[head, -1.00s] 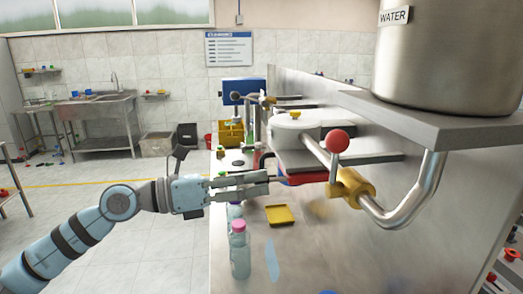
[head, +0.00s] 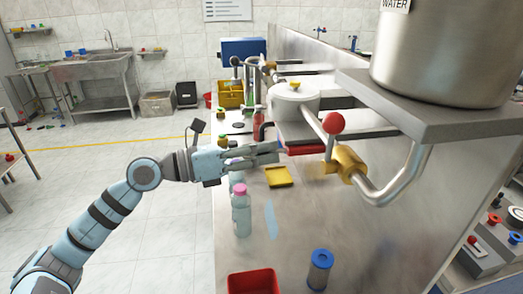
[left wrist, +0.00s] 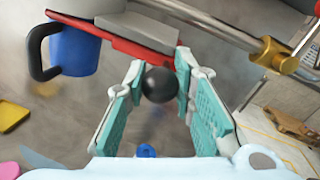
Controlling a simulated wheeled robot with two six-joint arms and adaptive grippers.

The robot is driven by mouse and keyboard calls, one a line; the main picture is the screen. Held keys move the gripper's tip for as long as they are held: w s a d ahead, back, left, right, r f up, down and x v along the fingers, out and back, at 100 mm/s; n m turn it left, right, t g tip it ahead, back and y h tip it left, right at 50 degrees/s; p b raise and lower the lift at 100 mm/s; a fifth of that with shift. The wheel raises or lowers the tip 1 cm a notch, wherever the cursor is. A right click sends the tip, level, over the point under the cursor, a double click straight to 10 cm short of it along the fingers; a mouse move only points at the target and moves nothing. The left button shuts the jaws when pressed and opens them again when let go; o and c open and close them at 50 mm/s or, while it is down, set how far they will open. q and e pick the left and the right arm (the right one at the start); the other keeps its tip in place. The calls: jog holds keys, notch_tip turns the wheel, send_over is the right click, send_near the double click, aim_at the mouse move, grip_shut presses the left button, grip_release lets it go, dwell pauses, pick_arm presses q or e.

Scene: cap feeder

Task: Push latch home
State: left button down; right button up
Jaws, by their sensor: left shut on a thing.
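My left gripper (head: 282,151) reaches in from the left, beside a red bar (head: 305,150) under the grey shelf of the machine. In the left wrist view a round black knob (left wrist: 160,84) sits between the fingertips, and the gripper is shut on it. The red bar (left wrist: 105,38) runs just beyond the knob in that view, close to one fingertip. I cannot tell which part is the latch or how the knob joins the bar. My right gripper is not in view.
A red ball-topped lever (head: 333,123) on a brass valve (head: 347,166) stands right of the gripper. A blue cup with a black handle (left wrist: 75,50) is close by. Below are a yellow tray (head: 278,176), pink-capped bottle (head: 241,212), blue-topped cylinder (head: 319,270) and red bin (head: 253,283).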

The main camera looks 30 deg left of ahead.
pick_arm(q)
jog(key=shift+w+a+r, duration=0.1)
jog(key=shift+w+a, duration=0.5)
jog(key=shift+w, duration=0.15)
jog(key=c, duration=1.6)
grip_release()
jog(key=shift+o, duration=1.4)
jog(key=shift+w, duration=0.1)
jog(key=shift+w+a, duration=0.1)
